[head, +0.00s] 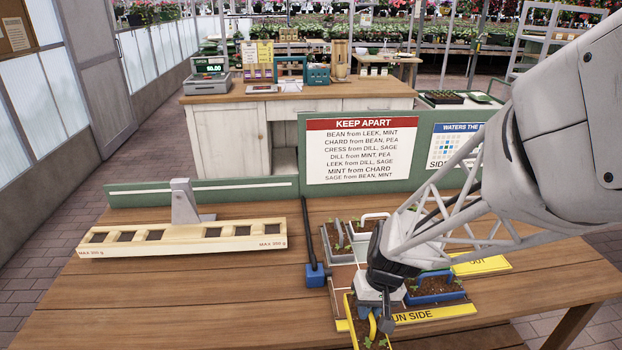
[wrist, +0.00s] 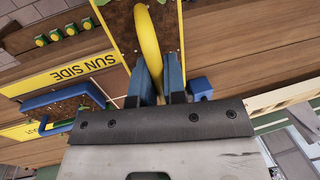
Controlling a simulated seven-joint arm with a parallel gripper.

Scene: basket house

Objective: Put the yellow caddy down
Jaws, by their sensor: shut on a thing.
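The yellow caddy (head: 351,322) holds soil and small green seedlings. It is at the front left of the tray in the head view, overlapping the left end of the yellow SUN SIDE strip (head: 420,315). My gripper (head: 379,316) is shut on its arched yellow handle. In the wrist view, the blue fingers (wrist: 158,68) close around the handle, and the caddy (wrist: 107,30) extends beyond them. I cannot tell whether its base touches anything. A blue caddy (head: 437,297) with seedlings stands to the right, and a grey-white caddy (head: 340,250) stands behind.
A blue block with a dark rod (head: 315,274) lies at the tray's left edge. A wooden balance beam with slots (head: 180,238) stands on the left of the table. A KEEP APART sign (head: 360,150) is on the green back board. The table's front left is clear.

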